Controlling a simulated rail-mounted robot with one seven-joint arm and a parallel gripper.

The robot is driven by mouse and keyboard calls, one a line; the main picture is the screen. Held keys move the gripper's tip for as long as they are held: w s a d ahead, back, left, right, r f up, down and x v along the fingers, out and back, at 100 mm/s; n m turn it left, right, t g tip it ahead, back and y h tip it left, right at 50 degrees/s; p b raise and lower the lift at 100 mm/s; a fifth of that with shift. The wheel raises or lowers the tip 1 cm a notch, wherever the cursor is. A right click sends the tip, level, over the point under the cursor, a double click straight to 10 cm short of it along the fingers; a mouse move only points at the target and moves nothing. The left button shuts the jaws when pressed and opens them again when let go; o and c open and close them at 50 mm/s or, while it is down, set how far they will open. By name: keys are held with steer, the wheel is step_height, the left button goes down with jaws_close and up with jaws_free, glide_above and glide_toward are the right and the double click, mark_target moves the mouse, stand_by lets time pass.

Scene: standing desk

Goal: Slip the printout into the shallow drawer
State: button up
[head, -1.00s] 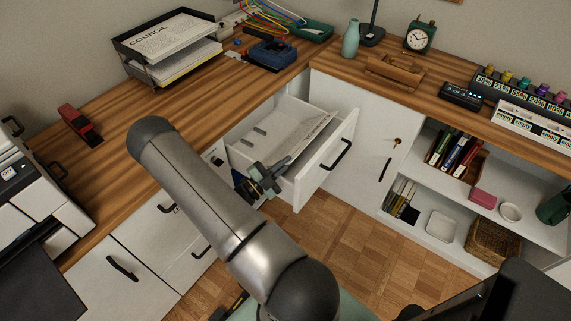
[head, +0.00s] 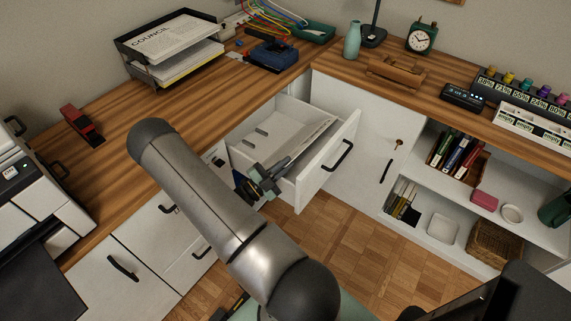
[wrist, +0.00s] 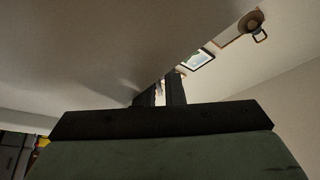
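The shallow drawer (head: 316,176) is pulled out in the corner of the desk, in the head view. The printout (head: 308,141), a pale sheet with faint print, lies low inside it along the right side. My gripper (head: 281,168) is at the drawer's near left edge, with its fingers beside the near end of the sheet. In the wrist view a narrow bright gap shows between the two dark fingertips (wrist: 160,92), so it looks slightly open. I see no sheet clearly between them.
A paper tray (head: 170,50) with a sheet marked COUNCIL stands on the left desk. A blue hole punch (head: 272,53), a teal vase (head: 352,40) and a wooden holder (head: 395,72) stand farther back. Open shelves (head: 470,205) are at right.

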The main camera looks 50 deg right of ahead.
steer(key=shift+o, duration=0.2)
steer(key=b+v, duration=0.1)
steer(key=v, duration=1.5)
steer(key=shift+a+f, duration=0.15)
steer(key=shift+a, duration=0.35)
